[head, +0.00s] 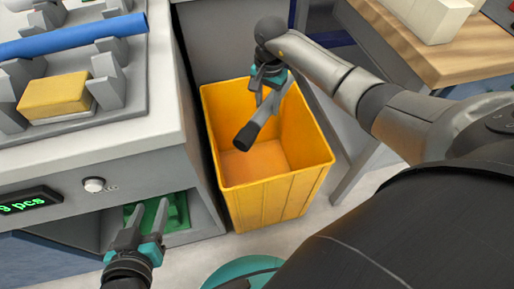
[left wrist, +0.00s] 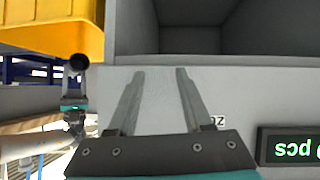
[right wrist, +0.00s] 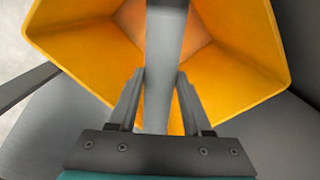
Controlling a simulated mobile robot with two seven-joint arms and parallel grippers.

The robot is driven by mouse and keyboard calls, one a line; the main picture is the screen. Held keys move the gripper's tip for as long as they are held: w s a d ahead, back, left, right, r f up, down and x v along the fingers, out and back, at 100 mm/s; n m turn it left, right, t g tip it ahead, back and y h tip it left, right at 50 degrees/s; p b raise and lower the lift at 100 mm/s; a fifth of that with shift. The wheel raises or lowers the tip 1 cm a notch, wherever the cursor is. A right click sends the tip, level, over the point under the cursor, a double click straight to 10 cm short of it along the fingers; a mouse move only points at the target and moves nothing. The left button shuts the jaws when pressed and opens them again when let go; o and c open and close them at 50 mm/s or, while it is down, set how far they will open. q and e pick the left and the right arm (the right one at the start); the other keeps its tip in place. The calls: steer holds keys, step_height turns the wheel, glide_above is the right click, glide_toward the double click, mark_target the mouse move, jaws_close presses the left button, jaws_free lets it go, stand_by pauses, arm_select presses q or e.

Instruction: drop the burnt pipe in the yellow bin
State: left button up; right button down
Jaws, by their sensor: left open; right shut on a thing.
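In the right wrist view the pipe (right wrist: 165,60) runs between the fingers of my right gripper (right wrist: 158,85), with the bin (right wrist: 235,75) beneath. My left gripper (head: 150,218) is open and empty, in front of the cabinet's lower opening. In the left wrist view its fingers (left wrist: 155,85) stand apart with nothing between them.
A blue pipe (head: 70,37) lies on grey holders on the workbench (head: 165,125) at left, near a yellow sponge-like block (head: 54,95). A green object (head: 175,213) sits in the cabinet opening. A wooden table (head: 450,60) with white boxes (head: 430,17) stands at right.

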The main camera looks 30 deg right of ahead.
steer(key=shift+c, duration=1.3)
jaws_free()
steer(key=shift+r, duration=0.1)
steer(key=shift+r+p, duration=0.45)
steer(key=shift+r, duration=0.25)
steer(key=shift+r+p, duration=0.45)
steer(key=shift+r, duration=0.45)
arm_select(q)
steer(key=s+a+g+y+p, duration=0.2)
steer(key=s+a+g+y, duration=0.2)
steer(key=s+a+g, duration=0.3)
arm_select(e)
step_height(320, 180, up, 5)
steer(key=shift+r, duration=0.1)
arm_select(q)
steer(key=s+p+x, duration=0.1)
steer(key=p+x, duration=0.2)
steer(key=x, duration=0.3)
steer(key=shift+a+f+n, duration=0.25)
steer(key=shift+f+n, duration=0.05)
steer(key=shift+f, duration=0.15)
arm_select(e)
step_height(320, 180, up, 7)
steer(key=shift+f, duration=0.2)
